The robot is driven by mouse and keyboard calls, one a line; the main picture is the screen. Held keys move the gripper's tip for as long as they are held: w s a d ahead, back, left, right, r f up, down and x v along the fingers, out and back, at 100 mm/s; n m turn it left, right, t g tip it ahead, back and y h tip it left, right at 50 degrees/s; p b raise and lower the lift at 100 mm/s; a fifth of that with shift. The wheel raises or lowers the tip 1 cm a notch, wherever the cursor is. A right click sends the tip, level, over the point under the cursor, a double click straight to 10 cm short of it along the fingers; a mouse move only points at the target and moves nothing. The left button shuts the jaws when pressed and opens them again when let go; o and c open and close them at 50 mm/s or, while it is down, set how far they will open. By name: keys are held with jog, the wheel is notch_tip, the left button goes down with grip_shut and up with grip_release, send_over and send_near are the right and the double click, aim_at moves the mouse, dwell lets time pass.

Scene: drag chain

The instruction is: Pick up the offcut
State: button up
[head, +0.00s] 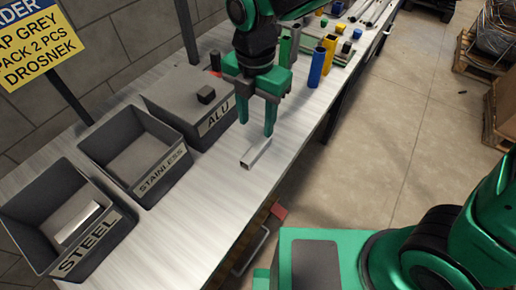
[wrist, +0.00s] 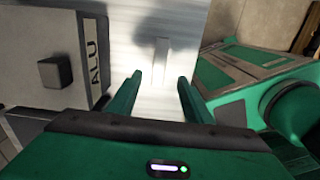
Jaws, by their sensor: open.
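The offcut (head: 256,154) is a short, silvery, hollow square tube lying on the bench in front of the ALU bin. In the wrist view the offcut (wrist: 162,49) lies ahead of the fingertips, between their lines. My gripper (head: 257,125) is green, points down and is open and empty. In the head view its fingertips are just above and beyond the offcut, apart from it. In the wrist view both fingers of my gripper (wrist: 160,76) show with clear space between them.
The grey ALU bin (head: 177,121) has a lid with a dark block (head: 206,94) on it. The open STAINLESS bin (head: 117,139) and STEEL bin (head: 30,207) stand to its left; STEEL holds a metal piece (head: 77,222). Coloured tubes (head: 320,65) stand farther back.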

send_over(257, 148)
jog(key=f, duration=0.4)
jog(key=shift+s+a+f, duration=0.2)
jog(key=shift+s+f, duration=0.05)
jog(key=shift+f, duration=0.05)
jog(key=shift+w+d+f, duration=0.1)
jog(key=shift+f, duration=1.45)
jog(key=shift+w+d+f, duration=0.1)
jog(key=shift+f, duration=1.4)
grip_shut()
